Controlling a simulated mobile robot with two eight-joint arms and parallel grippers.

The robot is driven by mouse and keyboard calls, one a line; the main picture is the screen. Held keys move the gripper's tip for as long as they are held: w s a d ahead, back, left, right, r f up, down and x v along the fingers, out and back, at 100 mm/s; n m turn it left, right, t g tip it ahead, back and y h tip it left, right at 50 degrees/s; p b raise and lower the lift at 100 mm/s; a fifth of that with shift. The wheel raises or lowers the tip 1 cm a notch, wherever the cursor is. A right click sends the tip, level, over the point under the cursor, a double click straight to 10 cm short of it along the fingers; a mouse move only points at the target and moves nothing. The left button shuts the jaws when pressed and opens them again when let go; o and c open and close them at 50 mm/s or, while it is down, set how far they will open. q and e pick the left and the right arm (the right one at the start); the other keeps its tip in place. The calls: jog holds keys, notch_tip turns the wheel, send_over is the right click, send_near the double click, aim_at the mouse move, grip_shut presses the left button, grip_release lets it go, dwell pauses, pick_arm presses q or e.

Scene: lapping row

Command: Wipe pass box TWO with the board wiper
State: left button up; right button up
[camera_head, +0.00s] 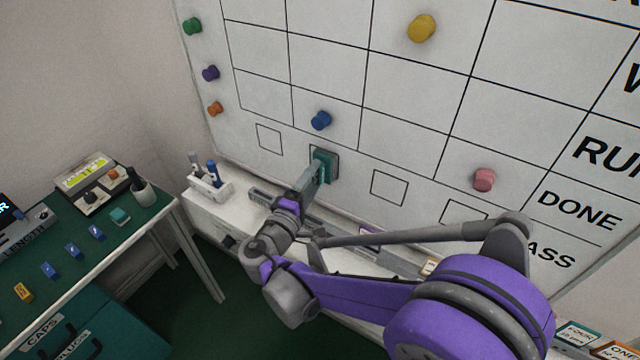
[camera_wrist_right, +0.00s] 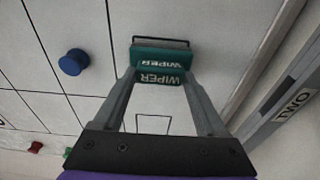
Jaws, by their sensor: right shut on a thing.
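The teal board wiper (camera_head: 326,164) is held against the whiteboard, over the second square outline from the left in the lower row. Only an edge of that outline shows around it. My right gripper (camera_head: 312,182) is shut on the wiper; in the right wrist view the wiper (camera_wrist_right: 162,57), lettered WIPER, sits between the two fingertips (camera_wrist_right: 160,82). The pass box under the wiper is mostly hidden, so I cannot tell whether marks are there. My left gripper is not in view.
A blue magnet (camera_head: 320,121) is just above the wiper, and a pink magnet (camera_head: 484,180) is to the right. Neighbouring empty outlines (camera_head: 389,187) flank it. A marker holder (camera_head: 208,181) stands on the white ledge below. A green-topped table (camera_head: 75,255) is at left.

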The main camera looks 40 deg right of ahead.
jog(key=shift+w+a, duration=0.85)
jog(key=shift+w, duration=1.3)
jog(key=s+d, duration=0.3)
jog(key=s, duration=0.4)
jog(key=shift+r+p, duration=0.25)
jog(key=shift+p, duration=0.1)
jog(key=w+a, duration=0.3)
jog(key=w, duration=0.4)
jog(key=shift+w+b+v, duration=0.15)
jog(key=shift+v, duration=1.3)
jog(key=shift+w+b+v, duration=0.15)
jog(key=shift+v, duration=1.3)
jog(key=shift+a, duration=0.25)
